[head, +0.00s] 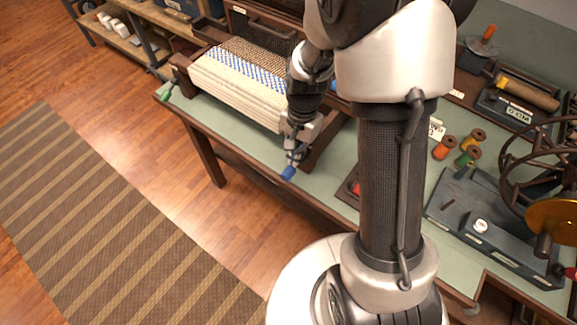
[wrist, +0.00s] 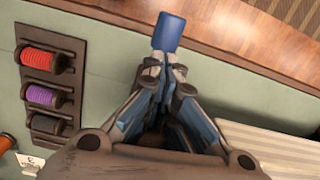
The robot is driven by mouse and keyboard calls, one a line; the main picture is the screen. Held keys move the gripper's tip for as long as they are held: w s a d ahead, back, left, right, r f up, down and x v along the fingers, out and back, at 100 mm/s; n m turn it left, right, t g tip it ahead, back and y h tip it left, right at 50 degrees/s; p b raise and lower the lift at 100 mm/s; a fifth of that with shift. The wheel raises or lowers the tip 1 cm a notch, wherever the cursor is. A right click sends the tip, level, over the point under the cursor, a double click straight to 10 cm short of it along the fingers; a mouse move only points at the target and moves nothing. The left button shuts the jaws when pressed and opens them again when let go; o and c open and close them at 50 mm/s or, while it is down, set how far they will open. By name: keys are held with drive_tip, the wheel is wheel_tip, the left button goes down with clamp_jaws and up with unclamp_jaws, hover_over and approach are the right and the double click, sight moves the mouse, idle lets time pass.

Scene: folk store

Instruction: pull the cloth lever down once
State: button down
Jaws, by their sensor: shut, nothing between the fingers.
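A table loom with white cloth (head: 235,85) stands on the green-topped bench. A lever with a blue handle (head: 289,173) is at the loom's near right corner, and a lever with a green handle (head: 166,92) is at its left end. The frames do not label which is the cloth lever. My gripper (head: 296,153) is shut and empty, right at the blue handle. In the wrist view the blue handle (wrist: 169,32) shows just beyond my closed fingertips (wrist: 160,72); I cannot tell whether they touch. My fingers hide the lever's shaft.
A dark rack (wrist: 75,57) holds red, purple and dark spools beside the loom. Several thread spools (head: 444,148) and a winding device with a wheel (head: 500,225) stand on the bench at right. The wooden floor (head: 150,150) before the bench is clear, with a striped rug (head: 90,220).

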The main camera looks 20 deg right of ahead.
drive_tip(key=shift+w+d+f, duration=0.1)
drive_tip(key=shift+d+f, duration=0.05)
drive_tip(key=shift+d, duration=0.05)
wheel_tip(320, 180, up, 12)
drive_tip(key=shift+w+d, duration=0.4)
idle(1.0)
